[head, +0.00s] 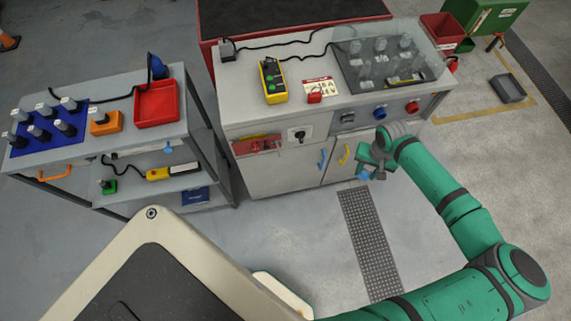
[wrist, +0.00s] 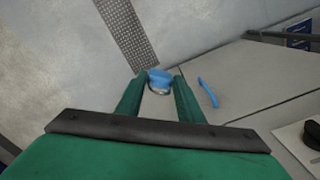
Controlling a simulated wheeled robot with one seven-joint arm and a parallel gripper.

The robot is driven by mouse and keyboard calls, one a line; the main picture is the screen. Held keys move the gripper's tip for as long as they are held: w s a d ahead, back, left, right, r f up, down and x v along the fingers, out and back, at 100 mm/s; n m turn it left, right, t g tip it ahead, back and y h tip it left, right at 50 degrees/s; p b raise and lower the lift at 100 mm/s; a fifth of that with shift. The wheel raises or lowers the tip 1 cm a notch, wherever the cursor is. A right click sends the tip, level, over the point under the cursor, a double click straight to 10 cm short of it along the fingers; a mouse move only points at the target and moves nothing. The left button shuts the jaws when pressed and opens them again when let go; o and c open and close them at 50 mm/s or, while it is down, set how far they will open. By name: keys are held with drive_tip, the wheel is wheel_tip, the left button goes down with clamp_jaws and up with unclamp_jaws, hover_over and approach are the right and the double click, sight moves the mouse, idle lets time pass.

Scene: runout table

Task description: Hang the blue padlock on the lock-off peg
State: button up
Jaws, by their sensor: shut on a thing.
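The blue padlock (wrist: 160,77) is between the fingertips of my gripper (wrist: 158,92) in the wrist view, with part of its metal shackle showing. In the head view the blue padlock (head: 363,176) shows small at the lower end of my gripper (head: 368,171), in front of the cabinet and apart from it. My gripper is shut on it. I cannot pick out the lock-off peg for certain. A black rotary switch (head: 299,134) on a white plate and a red fitting (head: 262,146) are on the cabinet's front panel.
A shelved trolley (head: 75,154) stands left. The floor before the cabinet is clear.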

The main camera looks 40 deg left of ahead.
sight(279, 151)
drive_tip(key=s+a+r+m, duration=0.3)
drive_tip(key=s+a+m, duration=0.7)
drive_tip(key=m, duration=0.2)
drive_tip(key=s+a+r+m, duration=0.3)
drive_tip(key=s+a+m, duration=0.6)
drive_tip(key=a+m, duration=0.25)
drive_tip(key=shift+m, duration=0.35)
drive_tip(key=shift+w+a+f, duration=0.15)
drive_tip(key=shift+w+a, duration=2.25)
drive_tip(key=shift+a, duration=0.15)
drive_tip(key=shift+w+a+f, duration=0.3)
drive_tip(key=shift+f, duration=0.05)
drive_tip(key=shift+a+f, duration=0.15)
drive_tip(key=shift+a, duration=0.05)
drive_tip(key=shift+w, duration=0.1)
